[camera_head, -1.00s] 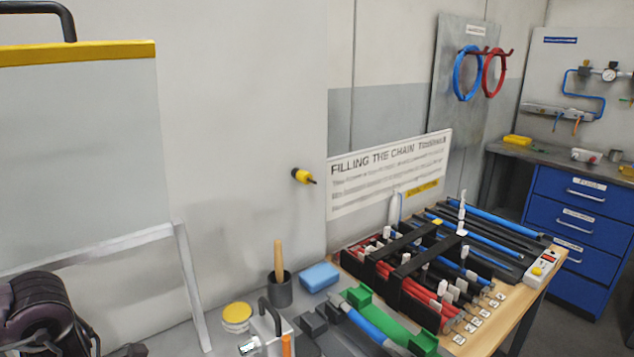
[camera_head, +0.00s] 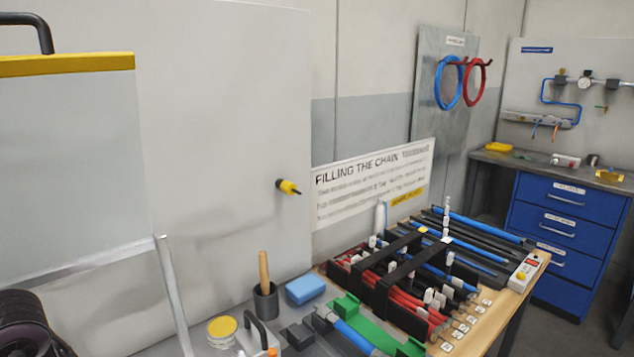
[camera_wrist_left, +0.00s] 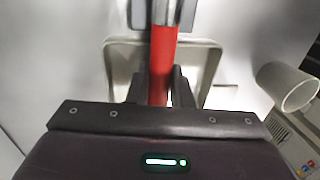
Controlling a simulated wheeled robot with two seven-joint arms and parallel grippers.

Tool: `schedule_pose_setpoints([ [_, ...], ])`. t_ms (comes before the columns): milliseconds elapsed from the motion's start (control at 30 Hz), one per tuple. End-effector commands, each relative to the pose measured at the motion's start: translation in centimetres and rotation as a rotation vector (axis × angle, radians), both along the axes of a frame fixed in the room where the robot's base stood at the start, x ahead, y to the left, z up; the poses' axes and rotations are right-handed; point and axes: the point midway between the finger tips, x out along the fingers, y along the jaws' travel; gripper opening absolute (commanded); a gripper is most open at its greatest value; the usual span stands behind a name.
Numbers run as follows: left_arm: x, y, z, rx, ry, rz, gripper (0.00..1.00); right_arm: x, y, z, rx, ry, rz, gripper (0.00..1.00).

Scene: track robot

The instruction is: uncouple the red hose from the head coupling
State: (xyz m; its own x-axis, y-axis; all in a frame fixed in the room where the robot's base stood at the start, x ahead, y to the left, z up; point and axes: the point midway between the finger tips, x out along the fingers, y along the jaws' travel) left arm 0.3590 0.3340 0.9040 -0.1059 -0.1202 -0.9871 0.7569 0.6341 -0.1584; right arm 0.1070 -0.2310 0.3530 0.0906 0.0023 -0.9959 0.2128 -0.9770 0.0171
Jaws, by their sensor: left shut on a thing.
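In the left wrist view a red hose (camera_wrist_left: 164,50) runs up the middle of the picture. A shiny metal fitting (camera_wrist_left: 171,12) sits at its upper end; I cannot tell whether the two are joined or which part of the coupling this is. My left gripper (camera_wrist_left: 160,86) is shut on the red hose, one dark finger on each side of it. The lower part of the hose is hidden behind the gripper body. The head view shows neither this hose nor my gripper tips. My right gripper is in neither view.
In the left wrist view a pale rectangular frame (camera_wrist_left: 117,62) lies behind the hose, and a white cylinder (camera_wrist_left: 287,86) stands at right. In the head view a bench holds a green cradle (camera_head: 375,335), a blue block (camera_head: 306,290) and racked hoses (camera_head: 400,290). Blue drawers (camera_head: 565,225) stand beyond.

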Motion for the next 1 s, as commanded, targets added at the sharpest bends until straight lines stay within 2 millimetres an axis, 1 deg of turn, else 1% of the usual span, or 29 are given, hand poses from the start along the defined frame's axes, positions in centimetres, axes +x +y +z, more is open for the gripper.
schedule_pose_setpoints([
  [700,1.8,-2.0,-0.2,0.000,-0.002,-0.002,0.00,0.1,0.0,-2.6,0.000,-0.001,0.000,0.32],
  [1000,2.1,-2.5,0.0,-0.003,-0.001,-0.002,0.00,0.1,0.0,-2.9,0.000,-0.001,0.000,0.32],
])
